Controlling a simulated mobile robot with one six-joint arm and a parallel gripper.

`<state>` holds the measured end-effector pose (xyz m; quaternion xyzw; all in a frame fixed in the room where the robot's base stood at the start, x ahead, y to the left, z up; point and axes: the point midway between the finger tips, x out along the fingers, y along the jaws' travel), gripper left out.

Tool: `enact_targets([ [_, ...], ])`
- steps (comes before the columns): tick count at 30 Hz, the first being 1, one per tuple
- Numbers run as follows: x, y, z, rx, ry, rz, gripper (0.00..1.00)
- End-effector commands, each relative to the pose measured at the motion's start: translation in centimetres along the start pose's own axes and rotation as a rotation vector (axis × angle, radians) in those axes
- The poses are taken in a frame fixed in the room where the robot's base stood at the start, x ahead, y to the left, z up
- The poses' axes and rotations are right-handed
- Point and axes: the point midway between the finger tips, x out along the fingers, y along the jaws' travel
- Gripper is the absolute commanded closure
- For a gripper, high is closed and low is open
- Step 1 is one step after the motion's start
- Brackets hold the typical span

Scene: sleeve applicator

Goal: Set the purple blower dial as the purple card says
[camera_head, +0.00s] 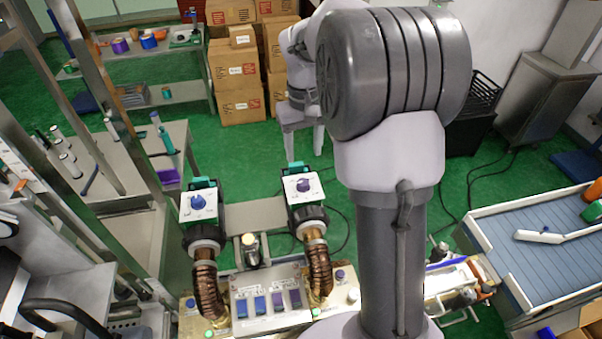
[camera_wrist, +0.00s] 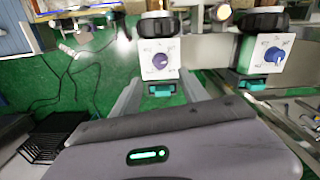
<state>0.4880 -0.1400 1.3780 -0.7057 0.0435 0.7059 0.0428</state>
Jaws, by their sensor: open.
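The purple blower dial (camera_head: 303,185) sits on a white face plate on the right-hand blower in the head view. The purple dial also shows in the wrist view (camera_wrist: 160,63), left of the blue dial (camera_wrist: 272,54). Its exact setting is too small to read. Purple cards (camera_head: 279,301) stand on the grey panel in front of the blowers, beside blue ones; their writing is not legible. My gripper (camera_wrist: 161,82) is open and empty in the wrist view, its two grey fingers pointing toward the purple dial, apart from it. In the head view my arm hides the gripper.
The blue dial (camera_head: 198,202) sits on the left blower. Ribbed brown hoses (camera_head: 320,274) rise beside the card panel (camera_head: 268,319). Cardboard boxes (camera_head: 240,105) stand at the back. Green floor lies open behind the blowers.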

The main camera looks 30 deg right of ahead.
Motion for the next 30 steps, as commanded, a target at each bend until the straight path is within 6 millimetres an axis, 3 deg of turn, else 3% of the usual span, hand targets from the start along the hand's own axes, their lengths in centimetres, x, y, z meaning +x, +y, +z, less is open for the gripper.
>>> enact_targets([
  [6, 5.3, -0.1, 0.1, 0.001, -0.002, -0.001, 0.48],
  [12, 9.0, -0.1, 0.1, 0.001, -0.002, -0.001, 0.48],
  [18, 10.6, -0.1, 0.0, 0.001, 0.001, -0.001, 0.48],
  [26, 10.7, -0.1, 0.0, 0.001, 0.002, -0.001, 0.48],
  [30, 10.7, -0.1, 0.0, 0.001, 0.002, -0.001, 0.76],
])
